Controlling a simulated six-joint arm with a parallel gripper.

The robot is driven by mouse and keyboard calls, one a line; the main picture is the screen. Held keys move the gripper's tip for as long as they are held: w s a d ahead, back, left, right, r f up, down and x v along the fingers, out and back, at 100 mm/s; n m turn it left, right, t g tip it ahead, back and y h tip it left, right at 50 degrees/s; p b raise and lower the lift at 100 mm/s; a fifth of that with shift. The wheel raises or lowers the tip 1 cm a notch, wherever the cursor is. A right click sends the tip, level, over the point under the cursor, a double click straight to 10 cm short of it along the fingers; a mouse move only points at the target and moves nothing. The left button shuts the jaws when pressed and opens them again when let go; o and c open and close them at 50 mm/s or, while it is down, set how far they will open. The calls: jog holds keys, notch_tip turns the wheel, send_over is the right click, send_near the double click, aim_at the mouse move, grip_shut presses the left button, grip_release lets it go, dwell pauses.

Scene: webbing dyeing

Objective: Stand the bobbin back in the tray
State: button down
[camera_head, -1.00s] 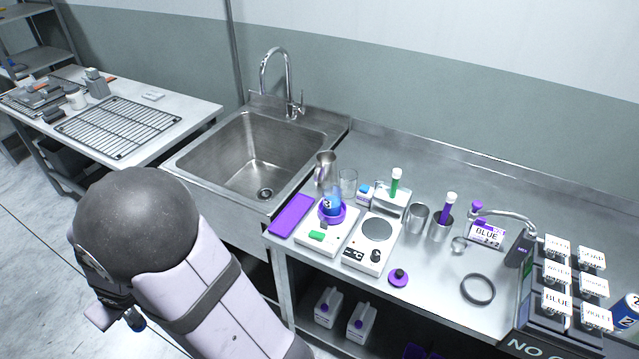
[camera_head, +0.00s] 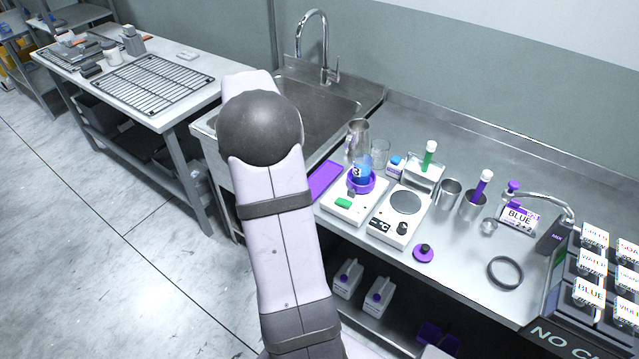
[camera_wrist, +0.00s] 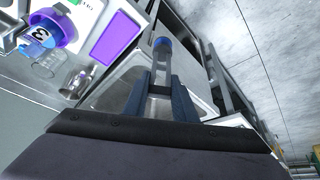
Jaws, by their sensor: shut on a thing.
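My gripper (camera_wrist: 160,86) is seen in the wrist view, its two fingers shut on a slim pale piece with a blue end (camera_wrist: 162,44), which I take to be the bobbin. The blue end points away from the gripper. The gripper is over the sink area, with nothing seen touching the held piece. In the head view my arm hides both gripper and bobbin. I cannot tell for sure which thing is the tray; a flat purple tray-like piece (camera_head: 325,179) lies at the bench's left end, also in the wrist view (camera_wrist: 116,38).
The sink (camera_head: 335,105) with a tall tap (camera_head: 325,50) lies behind my arm. A wire rack (camera_head: 152,84) lies on the left table.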

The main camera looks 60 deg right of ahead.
jog(key=s+d+r+m+g, duration=0.1)
jog(key=s+d+r+m, duration=0.15)
jog(key=s+d, duration=0.55)
notch_tip(320, 180, down, 10)
jog(key=p, duration=0.2)
jog(key=shift+w+d+f+p, duration=0.2)
jog(key=shift+w+d+p, duration=0.1)
jog(key=shift+w+d, duration=0.15)
jog(key=shift+m, duration=0.25)
jog(key=shift+f, duration=0.15)
jog(key=c, duration=1.5)
grip_release()
jog(key=shift+o, duration=0.2)
jog(key=b+v, duration=0.3)
jog(key=v, duration=0.9)
